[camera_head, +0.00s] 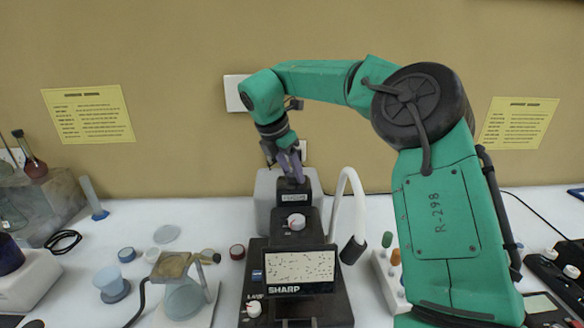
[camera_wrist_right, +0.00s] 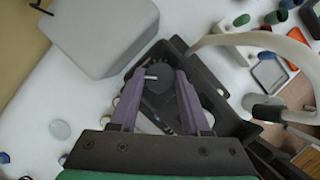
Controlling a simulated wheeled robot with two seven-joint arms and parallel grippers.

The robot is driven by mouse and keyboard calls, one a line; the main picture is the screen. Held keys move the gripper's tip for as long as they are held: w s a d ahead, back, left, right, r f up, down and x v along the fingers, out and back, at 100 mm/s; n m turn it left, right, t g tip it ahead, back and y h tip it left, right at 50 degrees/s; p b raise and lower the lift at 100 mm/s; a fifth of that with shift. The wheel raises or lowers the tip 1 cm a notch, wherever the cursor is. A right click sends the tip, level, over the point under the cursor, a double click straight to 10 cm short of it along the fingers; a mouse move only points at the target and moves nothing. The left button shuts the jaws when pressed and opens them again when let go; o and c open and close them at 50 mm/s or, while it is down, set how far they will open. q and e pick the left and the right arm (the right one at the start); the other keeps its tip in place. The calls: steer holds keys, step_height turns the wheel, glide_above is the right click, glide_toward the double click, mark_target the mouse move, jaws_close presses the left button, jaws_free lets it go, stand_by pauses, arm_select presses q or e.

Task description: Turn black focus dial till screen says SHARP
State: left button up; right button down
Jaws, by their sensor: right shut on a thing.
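The black instrument (camera_head: 258,265) stands in the middle of the table. Its screen (camera_head: 300,267) shows a light field with dark specks, and SHARP is written below it. My right gripper (camera_head: 291,165) reaches down from above to the black focus dial (camera_head: 293,185) at the instrument's top. In the right wrist view its two purple fingers (camera_wrist_right: 160,80) are shut on the sides of the dial (camera_wrist_right: 162,95), which has a white pointer mark. The fingers hide part of the dial. My left gripper is not in view.
A grey box (camera_head: 266,190) stands behind the instrument. A white curved lamp neck (camera_head: 340,195) rises close on its right. White-topped knobs (camera_head: 296,222) sit on the instrument's front. Small jars and a dish stand (camera_head: 184,300) are at left, a rack with coloured caps (camera_head: 390,270) at right.

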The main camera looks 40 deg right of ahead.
stand_by(0.3)
steer(key=shift+c, duration=1.8)
jaws_free()
steer(key=v, duration=0.6)
steer(key=shift+w+r+p, duration=0.15)
steer(key=shift+r+p, duration=0.05)
steer(key=shift+p, duration=0.1)
steer(key=p+v, duration=0.4)
steer(key=v, duration=0.4)
